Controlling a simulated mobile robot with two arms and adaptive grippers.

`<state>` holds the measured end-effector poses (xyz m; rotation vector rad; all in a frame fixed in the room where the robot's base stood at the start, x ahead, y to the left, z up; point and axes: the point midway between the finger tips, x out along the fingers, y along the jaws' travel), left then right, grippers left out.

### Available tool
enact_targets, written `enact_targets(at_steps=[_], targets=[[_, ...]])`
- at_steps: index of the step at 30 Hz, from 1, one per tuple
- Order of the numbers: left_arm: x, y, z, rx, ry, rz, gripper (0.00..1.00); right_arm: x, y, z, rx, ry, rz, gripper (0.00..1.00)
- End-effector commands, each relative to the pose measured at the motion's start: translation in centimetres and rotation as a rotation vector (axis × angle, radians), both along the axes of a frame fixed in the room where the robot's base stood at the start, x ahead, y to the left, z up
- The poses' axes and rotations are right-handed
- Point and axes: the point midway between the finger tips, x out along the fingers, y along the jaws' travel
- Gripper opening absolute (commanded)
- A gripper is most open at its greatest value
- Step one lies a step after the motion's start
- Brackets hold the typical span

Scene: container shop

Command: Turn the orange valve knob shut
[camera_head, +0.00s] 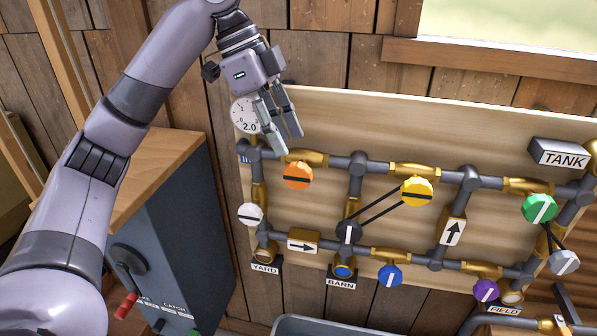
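The orange valve knob (298,176) is a round disc with a dark bar across its face, on the upper pipe run at the left of the wooden board. The bar lies near level, roughly along the pipe. My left gripper (291,142) hangs above the orange knob in the picture, its fingers pointing down toward it. The fingers are parted with nothing between them. A gap shows between the fingertips and the knob, so they look apart; the exact depth is hard to judge. My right gripper is not in view.
A yellow knob (417,192) sits right of the orange one, joined by dark rods to a black knob (349,231). White (250,214), blue (390,276), purple (486,290) and green (540,208) knobs are around. A gauge (244,114) is partly behind my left gripper. A cabinet (175,225) stands left.

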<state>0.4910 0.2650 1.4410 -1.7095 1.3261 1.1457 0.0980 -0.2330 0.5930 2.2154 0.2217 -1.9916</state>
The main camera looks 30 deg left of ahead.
Motion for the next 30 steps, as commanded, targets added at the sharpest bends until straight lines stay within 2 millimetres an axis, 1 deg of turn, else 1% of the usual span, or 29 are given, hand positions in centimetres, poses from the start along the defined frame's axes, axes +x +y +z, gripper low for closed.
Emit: enact_targets(at_steps=[1,3,4,9,12,17,25,30], targets=[[0.1,-0.4,-1.1,0.0,0.004,-0.003,0.35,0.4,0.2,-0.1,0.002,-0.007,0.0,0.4],[0.1,-0.8,-2.1,-0.002,0.003,-0.002,0.35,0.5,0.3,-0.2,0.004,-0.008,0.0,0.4],[0.2,-1.0,-2.4,0.0,0.004,0.001,0.35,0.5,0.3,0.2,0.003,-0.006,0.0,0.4],[0.5,-2.0,-5.0,0.002,0.002,0.001,0.35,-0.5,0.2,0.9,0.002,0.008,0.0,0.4],[0.6,-2.5,-6.0,0.001,0.002,0.001,0.35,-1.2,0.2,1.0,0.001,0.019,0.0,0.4],[0.7,-2.7,-6.9,0.0,-0.001,0.001,0.35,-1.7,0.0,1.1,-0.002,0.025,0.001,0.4],[0.7,-2.8,-7.0,-0.001,-0.001,0.0,0.34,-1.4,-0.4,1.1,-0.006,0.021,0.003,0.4],[0.7,-2.8,-7.0,-0.001,-0.001,0.0,0.23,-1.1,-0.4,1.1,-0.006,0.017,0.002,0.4]])
